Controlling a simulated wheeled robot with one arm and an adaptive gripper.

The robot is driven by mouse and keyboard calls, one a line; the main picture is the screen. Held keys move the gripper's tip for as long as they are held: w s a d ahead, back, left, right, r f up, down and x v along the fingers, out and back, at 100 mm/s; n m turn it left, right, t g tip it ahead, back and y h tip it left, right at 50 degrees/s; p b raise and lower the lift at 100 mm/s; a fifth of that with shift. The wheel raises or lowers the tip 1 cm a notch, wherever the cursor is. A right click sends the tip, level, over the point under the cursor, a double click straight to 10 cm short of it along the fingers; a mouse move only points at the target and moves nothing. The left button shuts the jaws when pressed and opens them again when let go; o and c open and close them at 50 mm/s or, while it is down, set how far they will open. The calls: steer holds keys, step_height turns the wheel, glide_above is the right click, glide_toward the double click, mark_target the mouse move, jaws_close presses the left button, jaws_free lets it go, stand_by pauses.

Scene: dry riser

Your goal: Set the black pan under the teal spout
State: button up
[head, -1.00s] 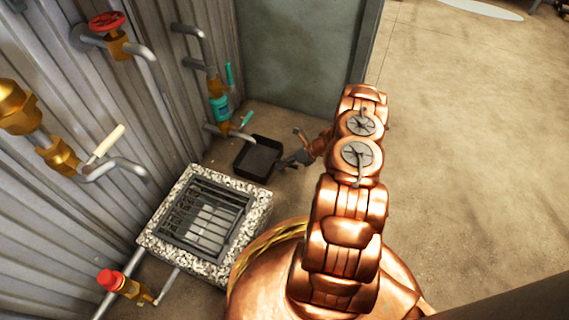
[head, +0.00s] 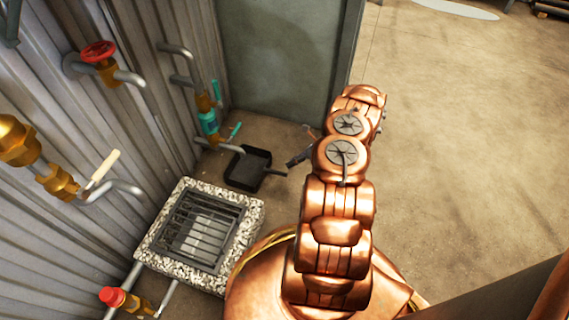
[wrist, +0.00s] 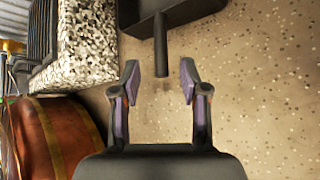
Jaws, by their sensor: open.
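The black pan (head: 243,172) rests on the floor by the corrugated wall, with its handle (head: 276,171) pointing right toward me. The teal-marked valve (head: 208,122) is on the wall pipe, and its grey spout (head: 230,147) ends over or beside the pan's back-left edge; I cannot tell exactly. In the wrist view the pan (wrist: 190,14) is at the top, partly cut off. My gripper (wrist: 160,78) is open, with the handle's end (wrist: 161,68) between or just beyond its fingertips, not gripped. In the head view my gripper (head: 291,161) is just right of the handle.
A grated drain with a speckled stone rim (head: 253,218) is in front of the pan. A red-wheel valve (head: 98,52), a cream-lever tap (head: 103,168) and a red-capped tap (head: 112,297) are along the wall. The floor (head: 460,170) at right is clear.

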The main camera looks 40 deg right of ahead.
steer(key=w+a+r+n+g+y, duration=0.1)
steer(key=w+a+r+n+g, duration=0.1)
steer(key=a+r+n, duration=0.45)
steer(key=w+a+r+n+g, duration=0.1)
steer(key=w+a+r+n, duration=0.2)
steer(key=r, duration=0.7)
steer(key=s+a+r+n+g+h, duration=0.1)
steer(key=s+a+r+n+g, duration=0.1)
steer(key=a+r+n, duration=0.35)
steer(key=s+a+r+n+g, duration=0.2)
steer(key=a+r, duration=0.6)
steer(key=a, duration=0.1)
steer(key=s+a+r+n+g+h, duration=0.35)
steer(key=s+a+r+n, duration=0.6)
steer(key=s, duration=0.35)
steer(key=s+r+n+h, duration=0.2)
steer(key=s+n, duration=0.1)
steer(key=s, duration=0.5)
steer(key=s+d+r+n+t+h, duration=0.1)
steer(key=s+r+n+h, duration=0.1)
steer(key=s, duration=0.6)
steer(key=shift+d+n+h, duration=0.25)
steer(key=shift+n+h, duration=0.3)
steer(key=shift+n, duration=0.6)
